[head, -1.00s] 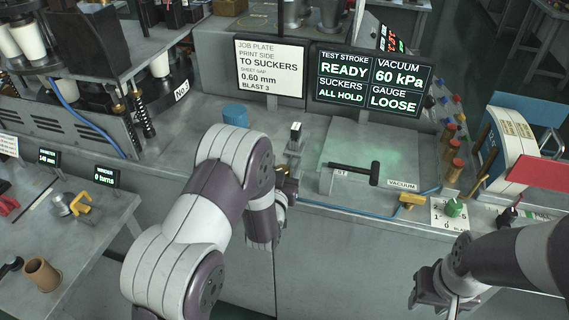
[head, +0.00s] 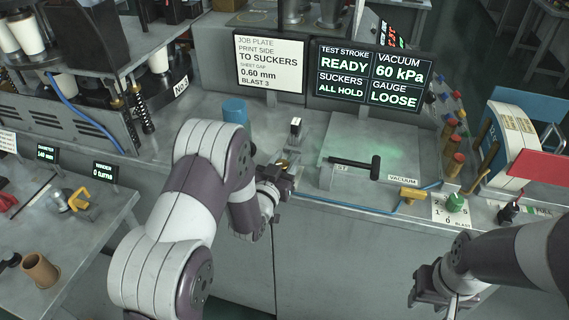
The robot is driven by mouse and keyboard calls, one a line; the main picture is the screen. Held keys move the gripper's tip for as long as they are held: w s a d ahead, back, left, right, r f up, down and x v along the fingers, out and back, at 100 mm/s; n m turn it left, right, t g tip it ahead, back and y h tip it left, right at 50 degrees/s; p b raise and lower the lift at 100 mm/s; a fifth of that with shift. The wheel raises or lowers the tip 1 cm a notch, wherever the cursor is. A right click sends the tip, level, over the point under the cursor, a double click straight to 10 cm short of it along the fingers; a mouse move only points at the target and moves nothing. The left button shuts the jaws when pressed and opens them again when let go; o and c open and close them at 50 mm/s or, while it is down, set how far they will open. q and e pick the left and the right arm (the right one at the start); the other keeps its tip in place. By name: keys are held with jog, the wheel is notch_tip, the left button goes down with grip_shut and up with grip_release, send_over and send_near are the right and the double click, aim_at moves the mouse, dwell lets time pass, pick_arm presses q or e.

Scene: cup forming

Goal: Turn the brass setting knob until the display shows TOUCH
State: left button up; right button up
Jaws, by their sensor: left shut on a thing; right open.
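The display (head: 370,78) reads TEST STROKE READY, SUCKERS ALL HOLD, VACUUM 60 kPa and GAUGE LOOSE. The brass setting knob (head: 282,163) sits on the bench top near its front edge, left of the test plate, and is mostly hidden by my gripper. My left gripper (head: 279,173) is at the knob and shut on it; the fingertips are small and partly hidden. My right gripper (head: 436,303) is open and empty, low in front of the bench at the right.
The job plate sign (head: 270,64) says sheet gap 0.60 mm. A blue cylinder (head: 235,111) stands behind my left arm.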

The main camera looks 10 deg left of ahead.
pick_arm(q)
jog(key=m+h, duration=0.1)
jog(key=h, duration=0.1)
jog(key=m+g+h+b, duration=0.1)
jog(key=m+h, duration=0.1)
jog(key=shift+s+d+f+h, duration=0.1)
jog(key=shift+d+h, duration=0.05)
jog(key=shift+h, duration=0.15)
jog(key=shift+s+d+m+g+h+b, duration=0.15)
jog(key=shift+m+g+h+b, duration=0.15)
jog(key=shift+m+g+h, duration=0.4)
jog(key=shift+w+d+m+g+h+b, duration=0.1)
jog(key=shift+m+g+h+b, duration=0.25)
jog(key=shift+h, duration=0.55)
jog(key=shift+s+m+g, duration=0.1)
jog(key=shift+m+g, duration=0.15)
jog(key=shift+m, duration=0.1)
jog(key=o, duration=1)
jog(key=shift+c, duration=0.2)
jog(key=b+v, duration=0.1)
jog(key=v, duration=1.1)
jog(key=shift+a, duration=0.3)
jog(key=shift+s+f, duration=0.1)
jog(key=shift+s, duration=0.05)
